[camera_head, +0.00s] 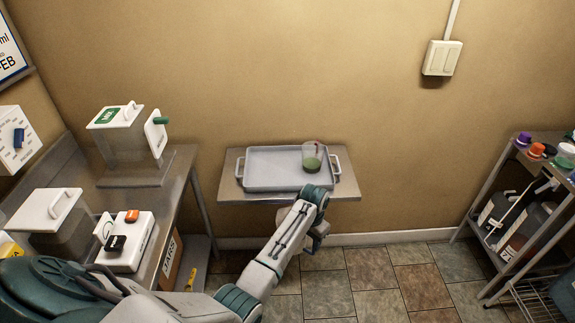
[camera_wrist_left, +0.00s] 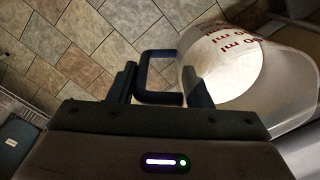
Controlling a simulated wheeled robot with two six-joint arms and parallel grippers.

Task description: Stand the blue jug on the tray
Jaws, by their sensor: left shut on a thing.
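The tray (camera_head: 268,168) is pale grey-blue with raised end handles and lies on a small metal table by the back wall. A clear jug with green contents (camera_head: 312,163) and a red part stands at its right end. My left gripper (camera_head: 312,243) is low in front of the table's front edge, partly hidden by my wrist. In the left wrist view, my left gripper (camera_wrist_left: 160,85) is shut on the dark blue handle of the blue jug (camera_wrist_left: 245,65). My right gripper is not in view.
The small metal table (camera_head: 230,191) has a narrow bare margin around the tray. A steel bench (camera_head: 180,170) with white-lidded buckets (camera_head: 125,145) stands at the left. A shelf rack (camera_head: 490,190) with bottles stands at the right. The tiled floor (camera_head: 370,280) between is open.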

